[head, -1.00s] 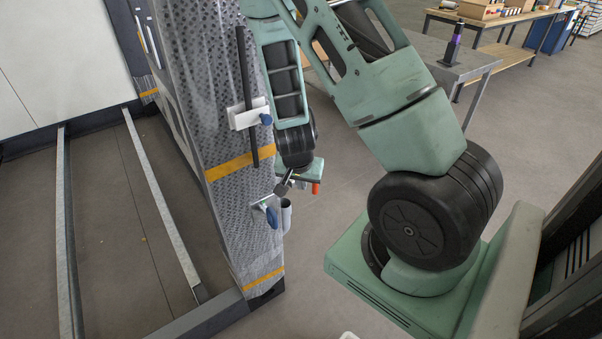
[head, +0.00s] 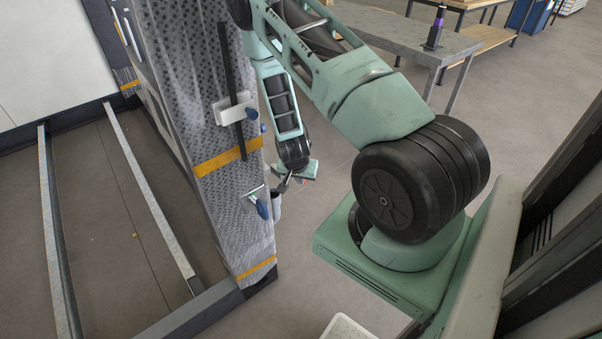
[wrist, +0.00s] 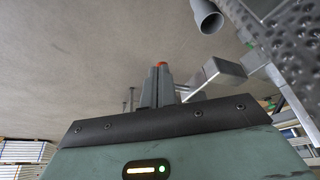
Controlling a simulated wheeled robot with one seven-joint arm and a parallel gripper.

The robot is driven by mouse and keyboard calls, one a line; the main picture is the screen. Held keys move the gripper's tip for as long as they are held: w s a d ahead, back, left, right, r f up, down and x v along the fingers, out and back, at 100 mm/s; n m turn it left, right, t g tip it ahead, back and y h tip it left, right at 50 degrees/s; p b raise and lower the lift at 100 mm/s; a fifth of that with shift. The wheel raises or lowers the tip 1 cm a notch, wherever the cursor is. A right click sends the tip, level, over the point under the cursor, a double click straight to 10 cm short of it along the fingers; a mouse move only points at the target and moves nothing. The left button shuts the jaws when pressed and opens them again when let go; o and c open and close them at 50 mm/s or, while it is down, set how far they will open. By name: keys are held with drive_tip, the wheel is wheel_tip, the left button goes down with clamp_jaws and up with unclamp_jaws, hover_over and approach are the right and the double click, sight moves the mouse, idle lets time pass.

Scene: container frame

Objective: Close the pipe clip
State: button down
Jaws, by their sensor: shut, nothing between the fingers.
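In the head view, a white bracket (head: 234,109) with a blue knob crosses a black rod on the grey patterned panel. Lower down is a pale fitting (head: 254,192) with a blue handle (head: 262,208), beside a short grey pipe (head: 275,205). I cannot tell which is the pipe clip or how its latch stands. My gripper (head: 282,186) is small there, just above and right of the lower fitting.
The tall patterned panel (head: 215,212) with orange bands stands left of my arm. Metal rails (head: 150,205) lie on the floor at left. A table (head: 405,38) with a dark bottle (head: 436,28) stands behind. Floor right of the panel is open.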

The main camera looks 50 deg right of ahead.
drive_tip(key=shift+w+d, duration=0.25)
drive_tip(key=shift+d, duration=0.25)
drive_tip(key=shift+d, duration=0.1)
